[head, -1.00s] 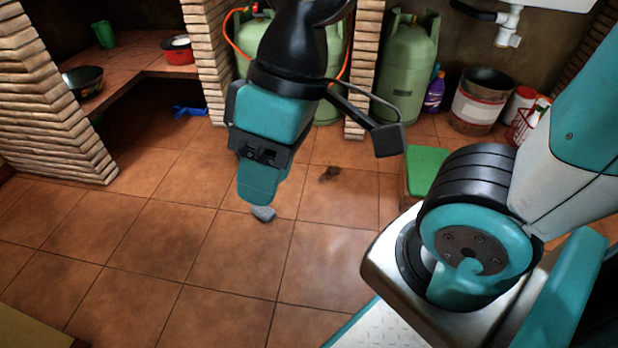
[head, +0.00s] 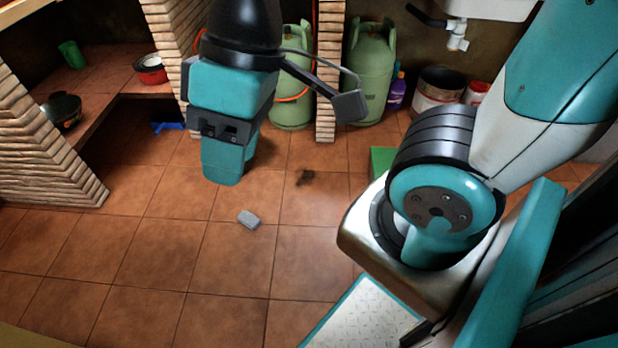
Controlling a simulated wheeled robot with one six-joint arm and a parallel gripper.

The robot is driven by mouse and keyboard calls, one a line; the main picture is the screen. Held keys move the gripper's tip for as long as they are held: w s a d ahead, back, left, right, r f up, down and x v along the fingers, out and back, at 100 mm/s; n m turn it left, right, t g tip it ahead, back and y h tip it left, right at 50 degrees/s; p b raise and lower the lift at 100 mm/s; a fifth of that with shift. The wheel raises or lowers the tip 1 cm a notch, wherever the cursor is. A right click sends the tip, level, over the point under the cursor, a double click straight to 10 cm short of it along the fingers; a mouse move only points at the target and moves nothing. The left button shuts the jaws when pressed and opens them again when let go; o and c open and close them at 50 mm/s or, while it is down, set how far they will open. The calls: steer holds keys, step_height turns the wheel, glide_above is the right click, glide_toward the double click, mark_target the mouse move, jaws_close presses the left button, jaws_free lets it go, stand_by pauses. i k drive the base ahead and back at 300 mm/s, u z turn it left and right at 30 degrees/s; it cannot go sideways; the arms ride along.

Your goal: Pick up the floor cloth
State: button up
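A small grey, folded-looking piece, which appears to be the floor cloth (head: 248,220), lies flat on the brown floor tiles near the middle of the head view. My gripper (head: 222,176) points down with its teal fingers, above and to the left of the cloth in the picture. The fingers do not touch the cloth, and it is fully visible. I see the fingers from one side, overlapping, so the gap between them is hidden. Nothing shows hanging from them.
Green gas cylinders (head: 371,72) stand at the back beside a brick pillar (head: 328,70). A green block (head: 381,162) is right of the dark stain (head: 304,178). A blue object (head: 168,127) lies under the left counter (head: 105,80). Floor around the cloth is clear.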

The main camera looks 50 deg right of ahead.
mark_target(246, 218)
steer(key=z, duration=0.05)
steer(key=k, duration=0.55)
steer(key=z, duration=0.7)
steer(key=i, duration=1.85)
steer(key=u, duration=0.9)
